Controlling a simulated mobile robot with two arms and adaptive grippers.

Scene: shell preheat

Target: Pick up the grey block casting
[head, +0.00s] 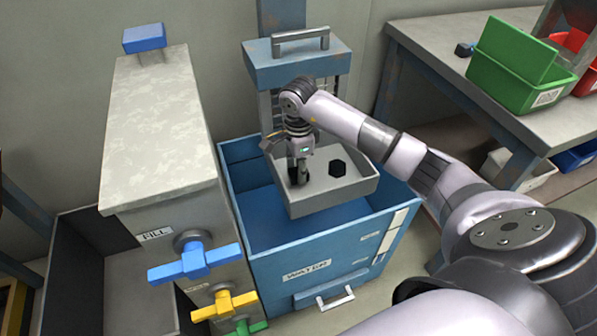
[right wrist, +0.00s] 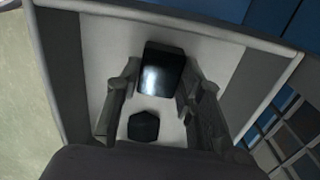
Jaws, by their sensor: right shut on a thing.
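The grey block casting (right wrist: 162,70) shows in the right wrist view as a dark grey block with a shiny face, between my right gripper's fingers (right wrist: 158,92). My right gripper (head: 299,179) is shut on it, pointing down into the grey tray (head: 335,201) in the head view. There the block is mostly hidden by the fingers, and I cannot tell whether it touches the tray floor. A dark six-sided casting (head: 337,168) lies in the tray to the right of the gripper; it also shows in the right wrist view (right wrist: 143,125). My left gripper is not in view.
The tray sits over a blue tank labelled WATER (head: 308,262). A blue-topped frame (head: 298,65) stands behind it. A grey cabinet (head: 158,135) with blue, yellow and green valve handles is on the left. A bench (head: 440,50) with a green bin (head: 515,75) is on the right.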

